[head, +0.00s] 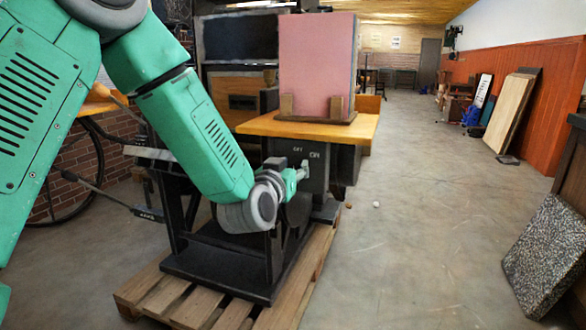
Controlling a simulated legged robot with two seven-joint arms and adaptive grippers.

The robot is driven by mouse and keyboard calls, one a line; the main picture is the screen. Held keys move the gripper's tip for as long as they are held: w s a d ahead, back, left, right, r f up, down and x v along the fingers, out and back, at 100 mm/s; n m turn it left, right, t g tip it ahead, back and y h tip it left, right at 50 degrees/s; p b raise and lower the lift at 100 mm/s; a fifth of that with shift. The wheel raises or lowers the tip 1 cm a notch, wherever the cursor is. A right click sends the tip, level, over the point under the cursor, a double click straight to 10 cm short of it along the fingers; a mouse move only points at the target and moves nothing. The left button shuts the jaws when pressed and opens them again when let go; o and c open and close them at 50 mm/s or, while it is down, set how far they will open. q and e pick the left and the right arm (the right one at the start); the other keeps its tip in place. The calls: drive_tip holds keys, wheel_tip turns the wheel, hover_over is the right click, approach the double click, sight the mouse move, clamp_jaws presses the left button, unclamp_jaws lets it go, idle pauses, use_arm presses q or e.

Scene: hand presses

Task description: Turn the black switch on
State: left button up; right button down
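A dark switch box (319,180) is mounted below the wooden tabletop of the press stand, with small white OFF and ON labels along its upper edge. The black switch itself is not clearly visible; my gripper covers that part of the box. My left arm comes in from the left, and my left gripper (303,172) is at the front of the box, just below the labels. Its tips seem to be at or very near the box face; contact cannot be told. The fingers are too small to show whether they are open or shut. My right gripper is not in view.
The stand rests on a wooden pallet (190,305). On its wooden tabletop (255,125) a pink panel (317,55) stands upright in wooden blocks. A speckled slab (545,255) leans at the right. The concrete floor between is mostly clear, with two small round objects near the stand.

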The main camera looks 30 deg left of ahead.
use_arm(q)
drive_tip(key=shift+a, duration=0.2)
drive_tip(key=shift+d, duration=0.1)
drive_tip(key=shift+w+d+r, duration=0.1)
drive_tip(key=shift+d, duration=0.15)
drive_tip(key=c, duration=0.6)
drive_tip(key=shift+d+r, duration=0.1)
drive_tip(key=shift+d, duration=0.15)
clamp_jaws()
drive_tip(key=shift+a, duration=0.1)
